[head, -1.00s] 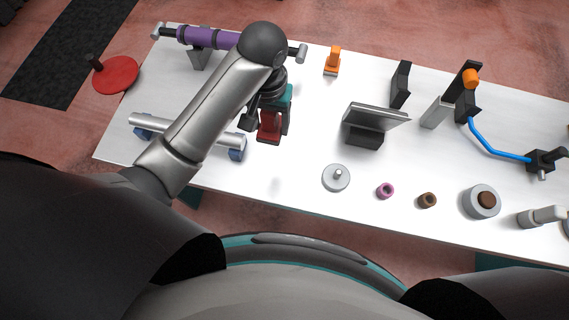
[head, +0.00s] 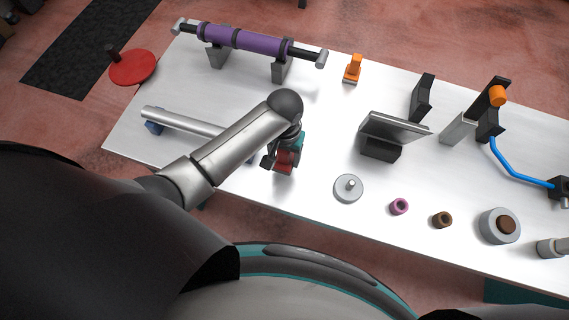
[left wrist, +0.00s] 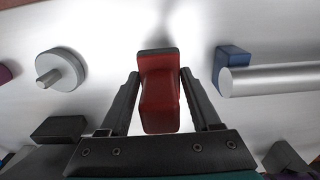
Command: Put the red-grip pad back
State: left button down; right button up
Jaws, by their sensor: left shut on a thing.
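The red-grip pad (left wrist: 160,95) is a red block with a dark strip at its far end in the left wrist view. My left gripper (left wrist: 161,98) is shut on it, one black finger on each side. In the head view the pad (head: 284,167) shows as a small red patch at my left gripper (head: 280,161), partly hidden by the gripper. The pad is over the white table, left of a grey disc with a peg (head: 348,188). Its height above the table is hard to tell. My right gripper is not in view.
A silver bar on blue blocks (head: 180,121) lies left of the gripper. A purple roller (head: 246,40) on stands is behind it. A tilted grey plate on a black base (head: 394,127), an orange part (head: 352,70) and small rings (head: 399,206) stand to the right.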

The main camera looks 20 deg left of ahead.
aim_at(284, 165)
pick_arm(q)
notch_tip(284, 165, down, 3)
jog(key=shift+f+b, duration=0.1)
jog(key=shift+b, duration=0.35)
jog(key=shift+f, duration=0.65)
jog(key=shift+f, duration=0.15)
jog(key=shift+f, duration=0.15)
jog(key=shift+c, duration=0.5)
grip_release()
